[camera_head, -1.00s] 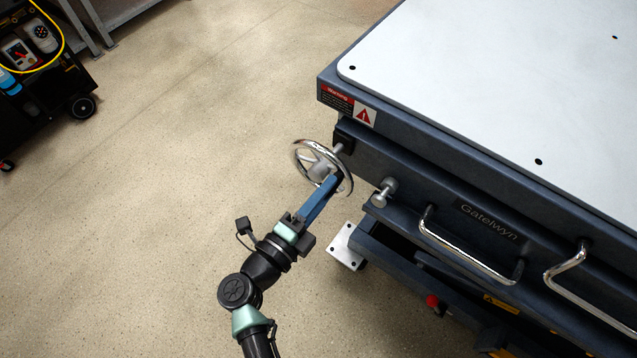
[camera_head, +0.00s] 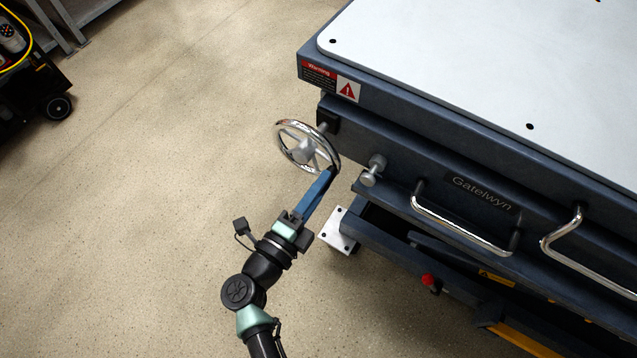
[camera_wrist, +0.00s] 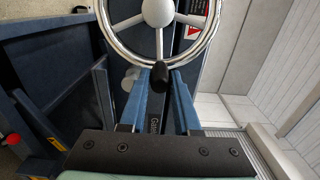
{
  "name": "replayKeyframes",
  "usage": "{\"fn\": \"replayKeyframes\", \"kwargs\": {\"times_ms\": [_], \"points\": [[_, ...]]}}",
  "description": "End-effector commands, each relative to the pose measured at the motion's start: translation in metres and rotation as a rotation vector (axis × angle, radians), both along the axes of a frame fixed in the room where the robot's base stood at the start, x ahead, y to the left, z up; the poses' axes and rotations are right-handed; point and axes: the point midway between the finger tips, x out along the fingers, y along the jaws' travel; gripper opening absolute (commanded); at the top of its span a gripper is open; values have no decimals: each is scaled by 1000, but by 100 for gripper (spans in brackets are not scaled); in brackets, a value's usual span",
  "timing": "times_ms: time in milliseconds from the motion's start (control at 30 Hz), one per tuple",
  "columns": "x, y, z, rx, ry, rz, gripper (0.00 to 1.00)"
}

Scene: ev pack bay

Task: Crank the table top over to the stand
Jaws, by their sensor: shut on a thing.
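The table top (camera_head: 440,75) is a large white plate with a dark blue frame on the wheeled table at the right in the head view. A chrome handwheel (camera_head: 283,140) sits on its near left corner; its rim also shows in the wrist view (camera_wrist: 108,38). My gripper (camera_head: 328,173) reaches the lower right of the wheel. In the wrist view, its blue fingers (camera_wrist: 160,77) are shut around the wheel's black handle knob (camera_wrist: 160,72), at the bottom of the rim. I cannot make out the stand in these views.
Chrome handles (camera_head: 465,228) and a round clamp knob (camera_head: 372,170) stick out of the table's near side. A metal plate (camera_head: 338,230) juts out low beside my arm. A black cart (camera_head: 40,95) stands far left. The floor between is clear.

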Motion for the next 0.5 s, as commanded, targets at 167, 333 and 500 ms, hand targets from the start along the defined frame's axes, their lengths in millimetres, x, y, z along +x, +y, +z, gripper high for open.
{"fn": "replayKeyframes", "kwargs": {"times_ms": [167, 333, 500], "points": [[0, 2, -17, 2, 1, 7, 0], [0, 2, -20, 1, 0, 8, 0], [1, 3, -27, 1, 0, 8, 0]]}}
